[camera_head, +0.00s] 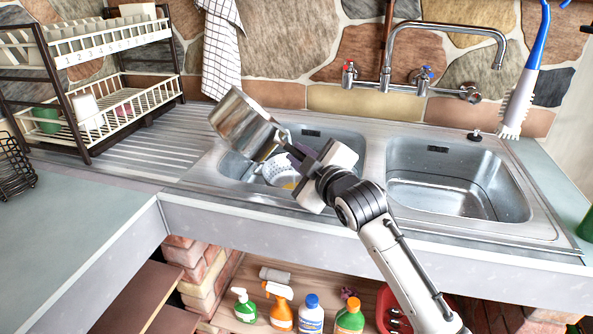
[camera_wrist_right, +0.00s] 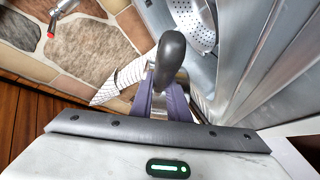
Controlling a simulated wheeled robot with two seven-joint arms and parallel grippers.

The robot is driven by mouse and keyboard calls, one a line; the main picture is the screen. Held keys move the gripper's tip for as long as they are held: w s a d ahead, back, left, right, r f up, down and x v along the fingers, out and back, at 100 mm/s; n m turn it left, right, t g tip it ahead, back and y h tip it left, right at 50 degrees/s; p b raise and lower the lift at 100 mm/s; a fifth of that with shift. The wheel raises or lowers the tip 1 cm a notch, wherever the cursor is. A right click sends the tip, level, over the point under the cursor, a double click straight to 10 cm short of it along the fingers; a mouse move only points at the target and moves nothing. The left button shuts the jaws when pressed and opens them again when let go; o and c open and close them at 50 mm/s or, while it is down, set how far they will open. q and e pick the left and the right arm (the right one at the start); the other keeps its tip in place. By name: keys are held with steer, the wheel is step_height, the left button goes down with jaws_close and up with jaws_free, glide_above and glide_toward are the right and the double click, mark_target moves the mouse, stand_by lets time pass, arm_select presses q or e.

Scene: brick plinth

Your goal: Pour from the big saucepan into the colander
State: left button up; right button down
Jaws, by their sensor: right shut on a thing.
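The big saucepan (camera_head: 243,124) is shiny metal and hangs tilted in the air above the left basin. My right gripper (camera_head: 299,152) is shut on its handle, to the right of the pan. In the right wrist view the dark handle (camera_wrist_right: 171,52) shows between the fingers. The white colander (camera_head: 280,170) with holes sits in the left basin, below and to the right of the pan. Part of it is hidden by my gripper. It also shows in the right wrist view (camera_wrist_right: 196,24). A little yellow shows near it. The inside of the pan is hidden. My left gripper is out of view.
The right basin (camera_head: 455,185) is empty. The tap (camera_head: 440,27) stands behind the basins. A dish rack (camera_head: 95,75) stands on the left, and a checked towel (camera_head: 221,45) hangs behind the pan. A brush (camera_head: 518,100) hangs at the right. Bottles stand below.

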steer(key=shift+a+r, duration=0.15)
steer(key=shift+r, duration=0.3)
steer(key=shift+d+r+m+y+b, duration=0.2)
steer(key=shift+m+y+b, duration=0.1)
steer(key=shift+m+b, duration=0.9)
stand_by(2.7)
